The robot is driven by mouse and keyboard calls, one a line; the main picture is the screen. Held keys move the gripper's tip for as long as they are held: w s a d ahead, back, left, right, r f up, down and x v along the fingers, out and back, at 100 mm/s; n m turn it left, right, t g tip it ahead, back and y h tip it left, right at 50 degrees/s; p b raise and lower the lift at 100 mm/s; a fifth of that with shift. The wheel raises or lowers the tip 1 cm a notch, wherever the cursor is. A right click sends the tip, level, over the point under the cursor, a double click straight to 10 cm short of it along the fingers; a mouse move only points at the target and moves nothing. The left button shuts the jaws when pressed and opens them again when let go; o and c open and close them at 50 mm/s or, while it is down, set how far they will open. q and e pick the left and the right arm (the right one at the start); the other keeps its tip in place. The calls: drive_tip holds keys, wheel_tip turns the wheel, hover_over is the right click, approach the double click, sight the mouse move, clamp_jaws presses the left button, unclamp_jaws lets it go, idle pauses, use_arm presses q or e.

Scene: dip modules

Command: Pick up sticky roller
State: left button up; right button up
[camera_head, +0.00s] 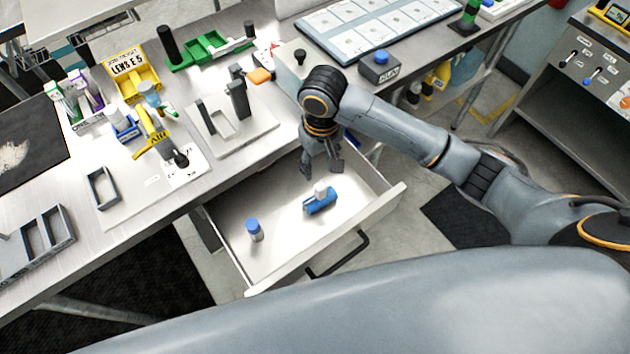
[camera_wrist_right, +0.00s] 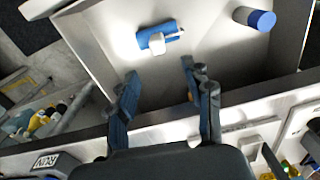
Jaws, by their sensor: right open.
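The sticky roller (camera_head: 321,203), a blue piece with a white part, lies in the open drawer (camera_head: 285,262). It also shows in the right wrist view (camera_wrist_right: 152,40), ahead of the fingertips. My right gripper (camera_head: 321,168) is open and empty, pointing down above the back of the drawer, apart from the roller. In the right wrist view its two fingers (camera_wrist_right: 159,72) stand spread, with the roller beyond the gap between them. My left gripper is not in view.
The drawer walls and front handle (camera_head: 340,256) surround the space. The workbench edge is behind, with holders and a RUN button box (camera_head: 380,69).

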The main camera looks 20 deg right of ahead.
sight(321, 186)
drive_tip(key=shift+w+d+f, duration=0.15)
drive_tip(key=shift+w+f, duration=0.05)
drive_tip(key=shift+f, duration=0.05)
drive_tip(key=f, duration=0.6)
drive_tip(key=shift+s+f+p, duration=0.35)
drive_tip(key=shift+s+p, duration=0.05)
drive_tip(key=shift+w+f, duration=0.1)
drive_tip(key=shift+f, duration=0.4)
wheel_tip(321, 186, down, 4)
drive_tip(key=shift+f+p, duration=0.1)
drive_tip(key=shift+p, duration=0.6)
drive_tip(key=shift+f, duration=0.3)
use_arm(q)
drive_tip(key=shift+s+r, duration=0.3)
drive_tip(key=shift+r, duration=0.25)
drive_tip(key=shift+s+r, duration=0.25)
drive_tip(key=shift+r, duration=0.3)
use_arm(e)
drive_tip(key=shift+f, duration=0.1)
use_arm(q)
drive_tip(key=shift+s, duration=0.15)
use_arm(e)
clamp_jaws()
